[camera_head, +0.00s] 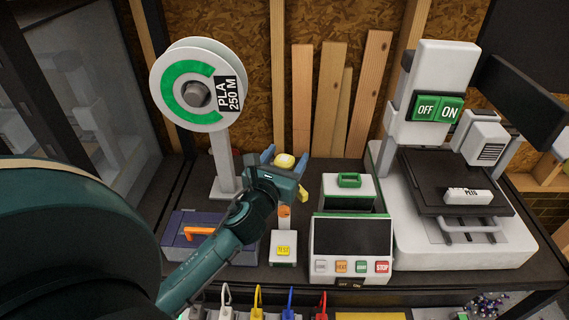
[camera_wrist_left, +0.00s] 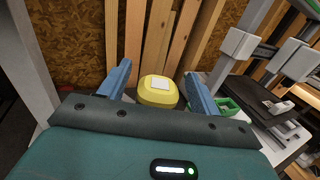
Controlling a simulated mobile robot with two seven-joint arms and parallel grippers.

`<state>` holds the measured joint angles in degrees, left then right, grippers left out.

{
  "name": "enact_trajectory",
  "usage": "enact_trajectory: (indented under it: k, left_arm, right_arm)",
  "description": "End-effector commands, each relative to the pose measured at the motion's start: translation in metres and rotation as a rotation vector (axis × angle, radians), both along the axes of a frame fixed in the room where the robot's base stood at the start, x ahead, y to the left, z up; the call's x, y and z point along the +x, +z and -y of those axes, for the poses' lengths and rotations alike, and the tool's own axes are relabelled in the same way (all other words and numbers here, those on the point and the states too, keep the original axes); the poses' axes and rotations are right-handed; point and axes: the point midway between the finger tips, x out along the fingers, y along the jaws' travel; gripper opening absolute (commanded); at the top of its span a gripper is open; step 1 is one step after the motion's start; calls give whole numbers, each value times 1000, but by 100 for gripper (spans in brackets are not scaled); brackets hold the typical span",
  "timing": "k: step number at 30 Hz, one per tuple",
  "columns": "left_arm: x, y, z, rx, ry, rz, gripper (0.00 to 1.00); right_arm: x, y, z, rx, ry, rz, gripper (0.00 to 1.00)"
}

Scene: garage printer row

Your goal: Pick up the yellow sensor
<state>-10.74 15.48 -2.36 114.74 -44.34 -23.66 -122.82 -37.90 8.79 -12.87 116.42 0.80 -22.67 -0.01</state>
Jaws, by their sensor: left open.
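The yellow sensor (camera_head: 285,161) is a small rounded yellow piece with a pale top. It shows between the blue fingers of my left gripper (camera_head: 284,158) in the head view. In the left wrist view the sensor (camera_wrist_left: 158,91) sits between the two open fingers (camera_wrist_left: 160,88), with a gap on each side. A white stand with a yellow TEST button (camera_head: 283,250) and an orange part is below the gripper. My left gripper hides how the sensor rests on the stand. My right gripper is in neither view.
A filament spool (camera_head: 197,84) stands at the back left. A blue toolbox (camera_head: 187,238) with an orange handle is left of the stand. A control box (camera_head: 351,237) and a white printer (camera_head: 425,150) stand to the right. Coloured cables hang along the front edge.

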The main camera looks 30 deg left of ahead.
Motion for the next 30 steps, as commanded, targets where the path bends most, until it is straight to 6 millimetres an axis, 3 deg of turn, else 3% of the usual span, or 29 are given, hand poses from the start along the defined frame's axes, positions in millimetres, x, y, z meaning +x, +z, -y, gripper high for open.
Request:
enact_trajectory:
  k: [4,11,30]
  left_arm:
    - [13,1,-3,-1,0,0,63]
    - [14,0,-3,0,0,0,63]
    - [14,0,-3,0,0,0,15]
  right_arm:
    - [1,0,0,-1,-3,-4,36]
    - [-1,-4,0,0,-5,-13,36]
    - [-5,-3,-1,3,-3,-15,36]
